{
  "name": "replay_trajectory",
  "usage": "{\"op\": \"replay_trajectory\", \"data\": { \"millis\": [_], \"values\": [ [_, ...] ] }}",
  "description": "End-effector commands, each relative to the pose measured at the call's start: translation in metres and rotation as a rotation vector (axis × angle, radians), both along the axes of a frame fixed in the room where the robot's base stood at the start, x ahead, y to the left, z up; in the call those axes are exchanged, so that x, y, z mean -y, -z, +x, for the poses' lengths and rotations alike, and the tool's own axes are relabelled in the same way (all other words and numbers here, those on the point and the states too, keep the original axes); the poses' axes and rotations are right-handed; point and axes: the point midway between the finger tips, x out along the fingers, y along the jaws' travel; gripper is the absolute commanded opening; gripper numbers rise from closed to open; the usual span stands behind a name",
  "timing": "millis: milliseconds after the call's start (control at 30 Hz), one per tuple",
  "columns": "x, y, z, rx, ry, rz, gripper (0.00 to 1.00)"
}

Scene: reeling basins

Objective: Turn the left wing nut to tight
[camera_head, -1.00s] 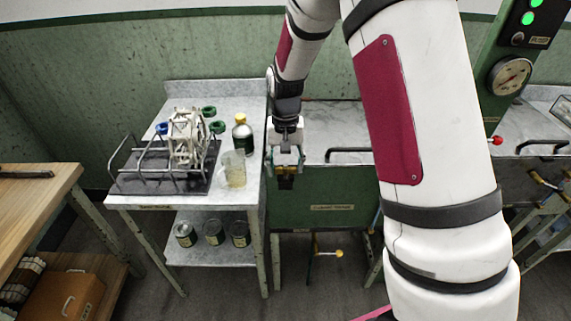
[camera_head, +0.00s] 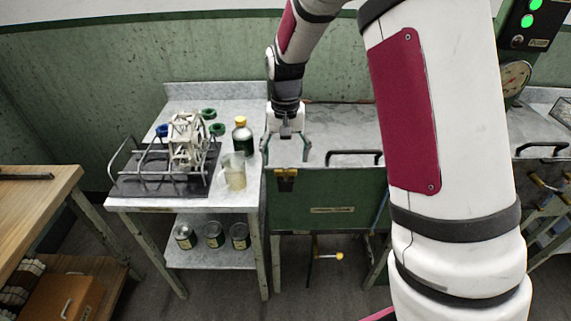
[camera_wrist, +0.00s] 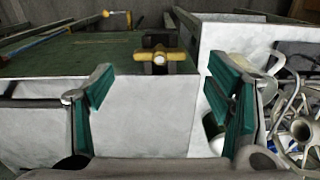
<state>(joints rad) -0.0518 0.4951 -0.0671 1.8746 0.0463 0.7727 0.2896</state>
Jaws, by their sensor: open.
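The left wing nut (camera_head: 286,175) is a brass-yellow piece on a dark mount at the top left of the green box front. In the wrist view the wing nut (camera_wrist: 160,58) shows a round end and wings lying roughly level. My gripper (camera_head: 287,152) is above and behind the wing nut, apart from it. Its two teal-padded fingers stand wide apart with nothing between them, as the wrist view of my gripper (camera_wrist: 165,105) also shows. How tight the nut is cannot be told.
A marble-topped table (camera_head: 240,198) at left holds a wire rack with a white reel, a yellow-capped bottle (camera_head: 242,137) and a beaker (camera_head: 234,172). A black handle (camera_head: 354,157) stands right of the nut. A brass-ended lever (camera_head: 338,256) is below the box.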

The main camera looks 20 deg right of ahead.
Motion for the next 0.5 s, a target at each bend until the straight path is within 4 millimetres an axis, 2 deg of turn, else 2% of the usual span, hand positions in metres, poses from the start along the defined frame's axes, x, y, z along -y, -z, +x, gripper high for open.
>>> {"op": "replay_trajectory", "data": {
  "millis": [100, 233, 500],
  "values": [
    [0.000, -0.027, 0.001, 0.005, 0.000, 0.000, 0.73],
    [0.000, -0.050, 0.001, 0.004, 0.000, 0.000, 0.73],
    [0.000, -0.074, 0.000, 0.001, 0.000, 0.000, 0.73]
  ]
}}
